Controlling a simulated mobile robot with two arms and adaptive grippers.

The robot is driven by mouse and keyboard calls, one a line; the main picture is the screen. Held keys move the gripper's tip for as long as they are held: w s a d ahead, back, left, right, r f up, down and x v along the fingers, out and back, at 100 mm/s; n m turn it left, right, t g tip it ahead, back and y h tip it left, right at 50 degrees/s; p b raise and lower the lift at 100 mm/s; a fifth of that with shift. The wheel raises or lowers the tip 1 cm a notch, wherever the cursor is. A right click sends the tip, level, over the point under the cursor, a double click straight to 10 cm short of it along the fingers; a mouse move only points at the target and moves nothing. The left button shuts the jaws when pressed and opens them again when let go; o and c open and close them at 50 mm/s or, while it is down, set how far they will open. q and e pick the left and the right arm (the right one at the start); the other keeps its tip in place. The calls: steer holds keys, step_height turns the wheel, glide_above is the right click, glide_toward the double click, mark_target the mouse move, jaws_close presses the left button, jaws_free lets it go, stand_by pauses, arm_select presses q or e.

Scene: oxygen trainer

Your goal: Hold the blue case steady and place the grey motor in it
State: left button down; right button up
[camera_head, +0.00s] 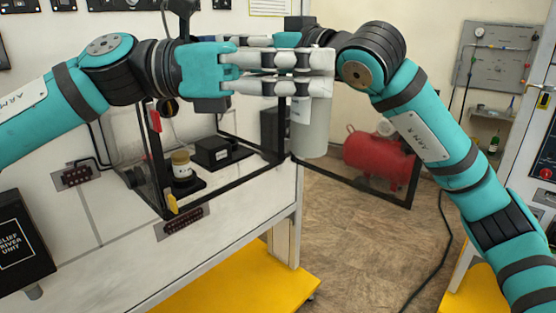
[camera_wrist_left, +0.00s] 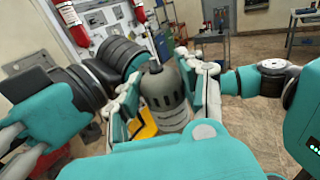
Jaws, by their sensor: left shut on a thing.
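My left gripper (camera_head: 322,76) comes in from the left, high in front of the bench. It is shut on the grey motor (camera_head: 311,138), a pale upright cylinder whose lower part hangs below the fingers. In the left wrist view the motor (camera_wrist_left: 166,92) shows its dark slots and narrow top between the fingers. My right arm comes in from the right; its wrist is close beside the left gripper's fingers.
A clear box with a black frame (camera_head: 229,148) stands on the white bench (camera_head: 110,240), its door swung open to the right. A yellow-lidded jar (camera_head: 181,165) and black block (camera_head: 211,152) are inside. A red tank (camera_head: 378,158) stands behind.

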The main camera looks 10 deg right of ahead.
arm_select(q)
step_height(320, 180, up, 12)
steer(key=s, duration=0.2)
steer(key=w+r+n+t, duration=0.5)
steer(key=w+r+t, duration=0.3)
steer(key=w, duration=0.4)
steer(key=w+a+n+t+y, duration=0.4)
steer(key=w+a+n+t, duration=0.1)
steer(key=w, duration=0.4)
steer(key=w+a+r+n+t+y, duration=0.1)
steer(key=w+a+n+t+y, duration=0.4)
steer(key=w+t, duration=0.3)
steer(key=shift+w+a+n, duration=0.4)
steer(key=shift+w+n, duration=0.1)
steer(key=shift+w, duration=0.7)
arm_select(e)
steer(key=x, duration=1.2)
steer(key=shift+s+a, duration=0.1)
